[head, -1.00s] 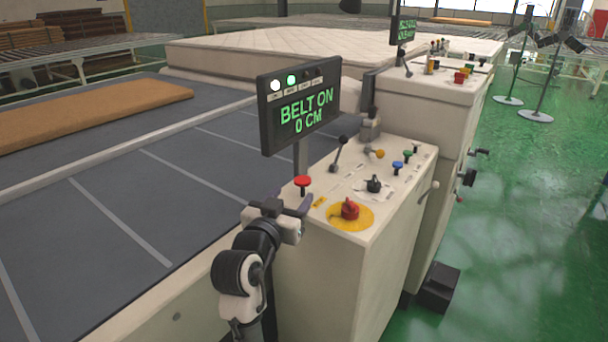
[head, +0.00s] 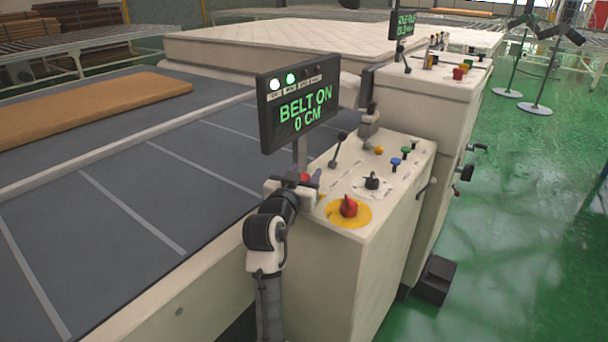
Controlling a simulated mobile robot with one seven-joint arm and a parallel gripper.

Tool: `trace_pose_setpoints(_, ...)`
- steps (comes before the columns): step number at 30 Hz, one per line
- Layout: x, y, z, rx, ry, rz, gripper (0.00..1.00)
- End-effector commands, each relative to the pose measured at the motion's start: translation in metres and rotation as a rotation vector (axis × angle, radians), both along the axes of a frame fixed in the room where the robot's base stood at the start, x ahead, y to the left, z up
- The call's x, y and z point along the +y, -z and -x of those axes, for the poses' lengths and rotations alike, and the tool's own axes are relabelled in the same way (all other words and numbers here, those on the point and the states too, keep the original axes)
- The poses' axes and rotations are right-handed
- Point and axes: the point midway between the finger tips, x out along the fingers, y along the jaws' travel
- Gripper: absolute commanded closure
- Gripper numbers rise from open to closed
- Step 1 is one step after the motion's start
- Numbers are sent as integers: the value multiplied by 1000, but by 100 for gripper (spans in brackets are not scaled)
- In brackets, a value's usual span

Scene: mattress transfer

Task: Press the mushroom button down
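A red mushroom-shaped button cap (head: 304,177) shows at the near left corner of the control console (head: 330,245), just below the screen. My gripper (head: 308,184) is right at this cap and hides its stem and lower part. One dark finger shows just right of the cap; the other is hard to make out, so I cannot tell how far the fingers are apart or whether they touch the cap. A second red knob (head: 348,207) sits on a yellow disc, right of my gripper and clear of it.
The screen (head: 298,104) reads "BELT ON 0 CM" and stands just behind my gripper. A lever (head: 338,150), a black knob (head: 372,183) and blue and green buttons stand on the console. An orange-brown slab (head: 90,105) lies on the grey belt; a white mattress (head: 260,48) lies behind.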

Motion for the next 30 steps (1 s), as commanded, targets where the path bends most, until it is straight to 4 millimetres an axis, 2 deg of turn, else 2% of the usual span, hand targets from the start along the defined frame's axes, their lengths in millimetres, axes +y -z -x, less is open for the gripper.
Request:
trace_pose_setpoints(2,0,0,0,0,0,0,68)
trace_pose_setpoints(9,0,0,0,0,0,0,99)
trace_pose_setpoints(14,0,3,0,0,0,0,100)
trace_pose_setpoints(19,0,17,0,0,0,0,100)
trace_pose_setpoints(27,0,15,0,1,0,0,100)
trace_pose_setpoints(28,0,15,0,1,0,0,64)
trace_pose_setpoints(30,0,15,0,1,0,0,55)
